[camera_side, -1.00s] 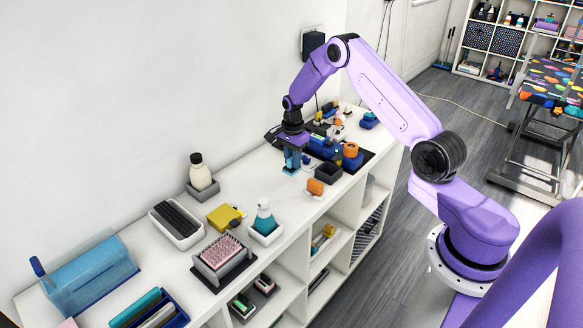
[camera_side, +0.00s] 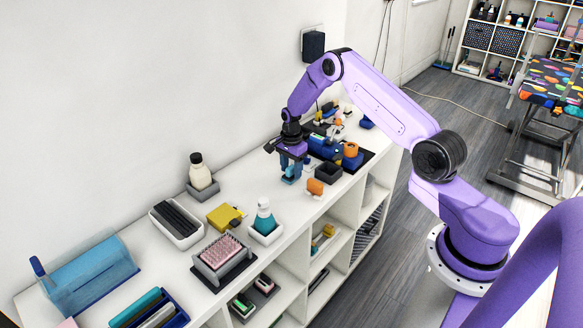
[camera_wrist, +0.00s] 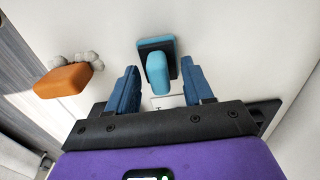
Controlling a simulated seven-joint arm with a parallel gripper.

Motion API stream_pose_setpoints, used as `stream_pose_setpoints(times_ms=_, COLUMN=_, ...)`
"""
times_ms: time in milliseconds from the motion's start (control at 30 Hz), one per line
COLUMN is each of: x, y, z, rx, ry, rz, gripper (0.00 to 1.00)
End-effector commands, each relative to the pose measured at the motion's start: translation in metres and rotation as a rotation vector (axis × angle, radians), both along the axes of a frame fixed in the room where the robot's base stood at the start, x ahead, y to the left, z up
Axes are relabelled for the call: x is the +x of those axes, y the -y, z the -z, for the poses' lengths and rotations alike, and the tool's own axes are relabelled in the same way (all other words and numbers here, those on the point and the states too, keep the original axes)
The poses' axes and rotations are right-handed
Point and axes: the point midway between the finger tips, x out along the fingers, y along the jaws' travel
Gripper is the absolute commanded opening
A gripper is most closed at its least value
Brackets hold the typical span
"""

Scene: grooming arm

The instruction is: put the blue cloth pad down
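The blue cloth pad (camera_wrist: 157,72) is light blue with a dark layer and a raised grip part. In the wrist view it rests on the white top, between and just beyond my fingertips. My gripper (camera_wrist: 160,68) is open, with a gap between each dark blue finger and the pad's grip. In the side view my gripper (camera_side: 291,176) is low over the white counter (camera_side: 265,190). There the pad is mostly hidden by the fingers, and I cannot pick it out clearly.
An orange block-like item (camera_wrist: 62,81) with grey rounded parts lies left of the pad in the wrist view; it also shows in the side view (camera_side: 315,187). A dark open box (camera_side: 328,172) stands close behind it.

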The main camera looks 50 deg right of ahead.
Motion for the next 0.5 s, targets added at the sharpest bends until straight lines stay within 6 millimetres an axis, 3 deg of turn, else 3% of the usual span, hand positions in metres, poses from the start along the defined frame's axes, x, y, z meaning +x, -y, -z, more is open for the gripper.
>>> stream_pose_setpoints(times_ms=300, x=0.0, y=0.0, z=-0.004, rx=0.0, ry=0.0, rz=0.001, gripper=0.51)
stream_pose_setpoints(times_ms=500, x=0.001, y=0.0, z=-0.029, rx=-0.001, ry=0.003, rz=0.0, gripper=0.51)
